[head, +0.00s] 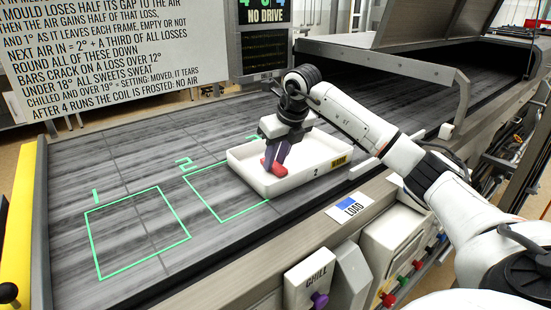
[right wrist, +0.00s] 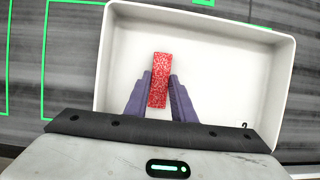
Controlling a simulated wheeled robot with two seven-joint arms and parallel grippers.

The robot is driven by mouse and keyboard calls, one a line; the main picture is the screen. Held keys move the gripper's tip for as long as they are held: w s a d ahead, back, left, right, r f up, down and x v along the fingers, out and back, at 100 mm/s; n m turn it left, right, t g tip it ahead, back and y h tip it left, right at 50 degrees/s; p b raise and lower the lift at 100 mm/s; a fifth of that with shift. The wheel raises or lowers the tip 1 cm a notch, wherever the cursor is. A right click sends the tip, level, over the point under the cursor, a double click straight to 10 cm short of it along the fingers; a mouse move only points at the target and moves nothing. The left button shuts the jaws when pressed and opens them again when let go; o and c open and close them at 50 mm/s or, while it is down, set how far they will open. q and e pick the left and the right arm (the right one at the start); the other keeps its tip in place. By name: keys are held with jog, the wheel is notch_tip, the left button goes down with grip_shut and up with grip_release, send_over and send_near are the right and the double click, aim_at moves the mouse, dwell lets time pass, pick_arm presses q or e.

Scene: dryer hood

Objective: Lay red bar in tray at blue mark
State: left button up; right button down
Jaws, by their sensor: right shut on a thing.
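My right gripper (head: 276,164) is shut on a red bar (head: 268,170), its purple fingers on either side of it. The gripper points down into a white tray (head: 325,172) marked 2. In the right wrist view the speckled red bar (right wrist: 160,80) stands out between the fingertips (right wrist: 160,82), over the pale tray floor (right wrist: 225,70). I cannot tell whether the bar touches the floor. No blue mark shows inside the tray; the gripper hides part of it. My left gripper is not in view.
The tray sits on a dark conveyor belt (head: 75,165) with green outlined squares; outline 1 (head: 140,190) is empty. A hood (head: 440,20) stands at the back right. A LOAD label (head: 350,206), a CHILL box (head: 310,280) and coloured knobs line the front edge.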

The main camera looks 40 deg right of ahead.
jog(key=c, duration=1.5)
grip_release()
jog(key=v, duration=1.2)
